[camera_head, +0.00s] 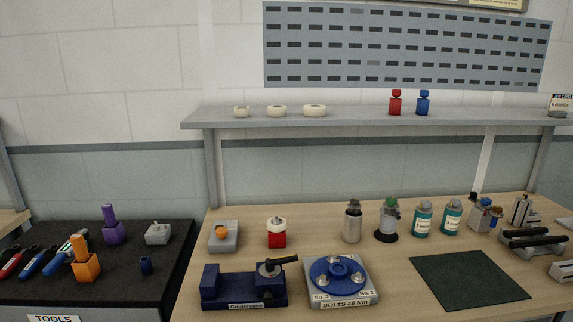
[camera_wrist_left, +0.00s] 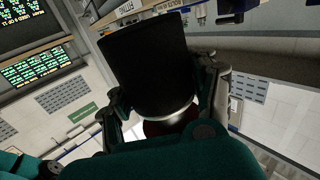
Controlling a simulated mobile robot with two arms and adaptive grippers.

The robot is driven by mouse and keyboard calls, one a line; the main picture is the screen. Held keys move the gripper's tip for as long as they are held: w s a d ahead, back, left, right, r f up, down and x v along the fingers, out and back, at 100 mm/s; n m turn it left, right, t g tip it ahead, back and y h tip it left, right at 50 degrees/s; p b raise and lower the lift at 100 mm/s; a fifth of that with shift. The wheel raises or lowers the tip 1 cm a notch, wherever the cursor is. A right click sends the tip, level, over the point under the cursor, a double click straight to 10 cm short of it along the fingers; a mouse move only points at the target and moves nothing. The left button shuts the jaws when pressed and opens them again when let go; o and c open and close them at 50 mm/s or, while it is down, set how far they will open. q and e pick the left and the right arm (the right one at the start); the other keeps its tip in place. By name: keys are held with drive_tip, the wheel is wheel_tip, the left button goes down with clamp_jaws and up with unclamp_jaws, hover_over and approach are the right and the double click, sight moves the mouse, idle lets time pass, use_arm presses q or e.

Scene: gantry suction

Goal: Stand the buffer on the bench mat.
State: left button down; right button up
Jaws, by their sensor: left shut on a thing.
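The buffer (camera_wrist_left: 145,60) fills the upper middle of the left wrist view. It is a black, wide cylinder with a silver band and a dark brown end toward the palm. My left gripper (camera_wrist_left: 165,88) has a finger on each side of it and is shut on it. The bench mat (camera_head: 470,280) is a dark green, flat square on the right front of the wooden bench in the head view. Its surface is bare. Neither gripper shows in the head view, so I cannot tell how far the buffer is from the mat.
A bolt plate (camera_head: 341,281) with a blue disc stands left of the mat. A dark blue fixture (camera_head: 243,286) is farther left. Bottles, including a teal one (camera_head: 422,220), stand behind the mat. A grey and black clamp fixture (camera_head: 534,243) is close to its right. A shelf (camera_head: 350,118) overhangs the back.

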use_arm(q)
drive_tip(key=a+r+n+t+y, duration=0.1)
drive_tip(key=a+n+t+y, duration=0.5)
drive_tip(key=a+n+y, duration=0.3)
drive_tip(key=y, duration=0.4)
drive_tip(key=shift+s+a+n, duration=0.15)
drive_tip(key=shift+s+n, duration=0.05)
drive_tip(key=shift+n, duration=0.1)
idle(0.8)
